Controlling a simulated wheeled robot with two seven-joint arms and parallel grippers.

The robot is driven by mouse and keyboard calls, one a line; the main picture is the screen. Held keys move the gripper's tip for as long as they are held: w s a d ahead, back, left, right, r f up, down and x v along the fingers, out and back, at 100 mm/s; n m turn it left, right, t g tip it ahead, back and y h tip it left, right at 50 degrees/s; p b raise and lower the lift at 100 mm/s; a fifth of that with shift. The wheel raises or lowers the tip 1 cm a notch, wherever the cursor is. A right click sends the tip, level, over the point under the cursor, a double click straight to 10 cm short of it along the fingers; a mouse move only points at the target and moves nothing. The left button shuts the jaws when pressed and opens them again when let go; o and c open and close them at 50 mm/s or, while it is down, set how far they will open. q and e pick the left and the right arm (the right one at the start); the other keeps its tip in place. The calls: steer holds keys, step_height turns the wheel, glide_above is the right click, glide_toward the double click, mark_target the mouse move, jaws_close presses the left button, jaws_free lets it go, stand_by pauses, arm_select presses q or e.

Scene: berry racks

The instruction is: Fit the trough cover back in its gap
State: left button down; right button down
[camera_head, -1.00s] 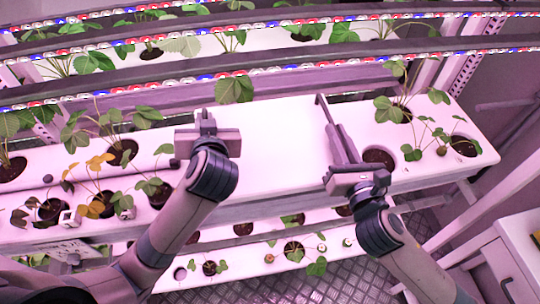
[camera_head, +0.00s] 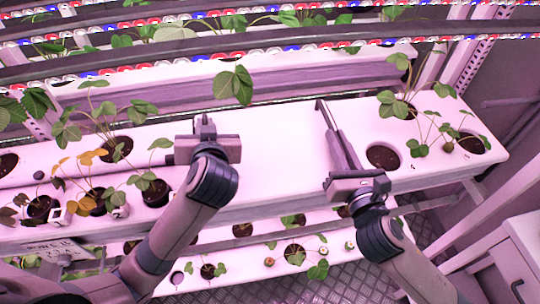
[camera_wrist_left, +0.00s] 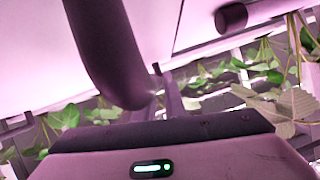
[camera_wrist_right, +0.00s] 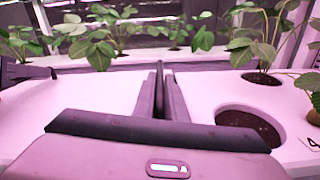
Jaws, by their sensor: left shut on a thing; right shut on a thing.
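The trough cover (camera_head: 278,150) is a plain pale panel level with the planted trough, between my two grippers in the head view. My left gripper (camera_head: 204,125) is at its left end, shut on it; the grip is partly hidden by the wrist. In the left wrist view a thick dark bar (camera_wrist_left: 105,45) crosses in front of the fingers (camera_wrist_left: 167,95). My right gripper (camera_head: 343,155) is at its right end, shut on it. In the right wrist view its fingers (camera_wrist_right: 160,95) close around a thin dark upright piece. I cannot tell whether the cover sits flush.
Right of the cover is an empty soil hole (camera_head: 383,157) and potted plants (camera_head: 450,143). Potted plants, one with yellow leaves (camera_head: 92,158), stand at the left. Light strips (camera_head: 250,57) run overhead. A lower planted trough (camera_head: 250,275) is beneath.

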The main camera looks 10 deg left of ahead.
arm_select(q)
steer(key=shift+d+f+b, duration=0.15)
steer(key=shift+f+b, duration=0.4)
steer(key=shift+f, duration=0.25)
arm_select(e)
steer(key=shift+a+f, duration=0.15)
steer(key=shift+f, duration=0.55)
arm_select(q)
steer(key=c, duration=1.8)
jaws_free()
arm_select(e)
steer(key=c, duration=1.8)
jaws_free()
steer(key=shift+s, duration=0.15)
steer(key=shift+f, duration=0.2)
arm_select(q)
steer(key=shift+r, duration=0.25)
